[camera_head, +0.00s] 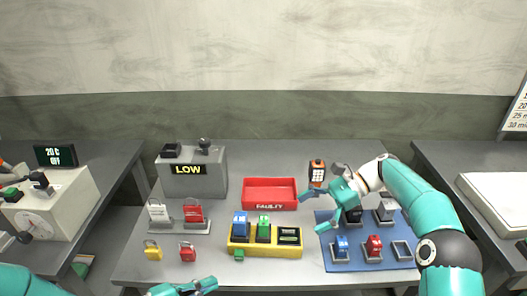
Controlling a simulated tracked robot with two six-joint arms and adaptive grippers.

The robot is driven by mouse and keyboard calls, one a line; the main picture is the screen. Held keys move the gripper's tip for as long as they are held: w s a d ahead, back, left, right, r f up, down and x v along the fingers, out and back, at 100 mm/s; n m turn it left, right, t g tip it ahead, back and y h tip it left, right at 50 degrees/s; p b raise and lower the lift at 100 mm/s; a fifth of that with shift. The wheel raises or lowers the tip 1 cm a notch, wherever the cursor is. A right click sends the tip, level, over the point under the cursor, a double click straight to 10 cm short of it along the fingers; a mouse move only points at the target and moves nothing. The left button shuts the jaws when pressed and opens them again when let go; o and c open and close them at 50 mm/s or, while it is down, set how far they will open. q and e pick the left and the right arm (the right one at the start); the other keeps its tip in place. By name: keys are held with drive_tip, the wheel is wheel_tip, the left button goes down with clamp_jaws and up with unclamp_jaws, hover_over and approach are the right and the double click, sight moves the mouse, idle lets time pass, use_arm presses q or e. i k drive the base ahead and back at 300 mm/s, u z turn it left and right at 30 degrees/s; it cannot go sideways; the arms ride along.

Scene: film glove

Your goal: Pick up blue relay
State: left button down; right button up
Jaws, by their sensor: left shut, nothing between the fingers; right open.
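One blue relay (241,224) stands in the left slot of the yellow holder (265,251). Another blue relay (341,243) sits in a grey socket at the front left of the blue mat (372,264). My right gripper (313,210) is open and empty, between the red tray and the mat, with its fingers pointing left. It is above and behind the mat's blue relay, not touching it. My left gripper (190,288) is shut and empty at the bottom edge, in front of the table and partly cut off.
A green relay (264,229) stands in the yellow holder. A red relay (374,243) and an empty socket (402,250) are on the mat, with darker units behind. A red FAULTY tray (269,205), grey LOW box (192,183), handheld meter (317,172) and padlocks (188,254) stand around.

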sight(239, 223)
drive_tip(key=k, duration=1)
